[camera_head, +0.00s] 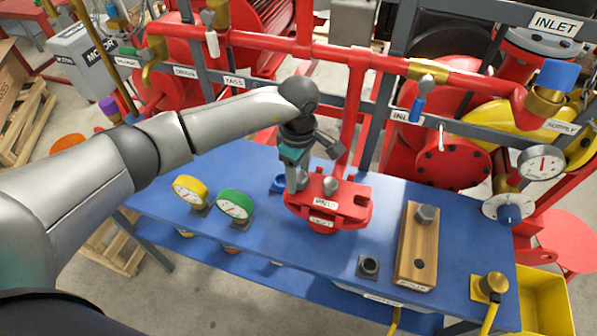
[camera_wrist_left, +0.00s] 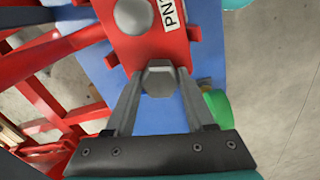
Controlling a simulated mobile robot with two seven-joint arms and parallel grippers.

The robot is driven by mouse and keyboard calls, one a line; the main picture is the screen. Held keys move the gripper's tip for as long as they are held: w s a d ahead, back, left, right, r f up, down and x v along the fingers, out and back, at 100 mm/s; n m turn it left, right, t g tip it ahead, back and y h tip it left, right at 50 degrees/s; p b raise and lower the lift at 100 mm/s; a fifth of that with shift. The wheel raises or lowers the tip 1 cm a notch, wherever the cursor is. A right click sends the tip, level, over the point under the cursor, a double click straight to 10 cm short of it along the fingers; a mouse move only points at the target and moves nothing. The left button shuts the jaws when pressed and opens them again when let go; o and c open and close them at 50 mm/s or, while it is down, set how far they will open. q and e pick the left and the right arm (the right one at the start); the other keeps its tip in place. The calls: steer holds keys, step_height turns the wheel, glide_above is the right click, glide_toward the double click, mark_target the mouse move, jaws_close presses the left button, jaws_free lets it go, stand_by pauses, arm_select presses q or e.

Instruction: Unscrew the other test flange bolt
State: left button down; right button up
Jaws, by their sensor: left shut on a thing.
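The red test flange (camera_head: 352,212), labelled PN16, stands on the blue table. My left gripper (camera_head: 296,186) comes down from above at the flange's left side. In the left wrist view, its two fingers (camera_wrist_left: 158,88) are closed on the sides of a grey hex bolt head (camera_wrist_left: 158,77) at the flange's edge. The bolt's shank is hidden, so I cannot tell how far it is threaded in. My right gripper is out of view.
A wooden block (camera_head: 408,240) on the right holds one upright hex bolt (camera_head: 427,213) and has an empty hole. A yellow gauge (camera_head: 190,191) and a green gauge (camera_head: 234,205) stand left of the flange. Red pipes (camera_head: 300,47) run behind the table.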

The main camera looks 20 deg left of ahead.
arm_select(q)
steer(key=n+p, duration=0.1)
steer(key=n, duration=0.5)
steer(key=shift+c, duration=0.9)
jaws_free()
step_height(320, 180, up, 15)
steer(key=b, duration=0.1)
steer(key=shift+r, duration=0.15)
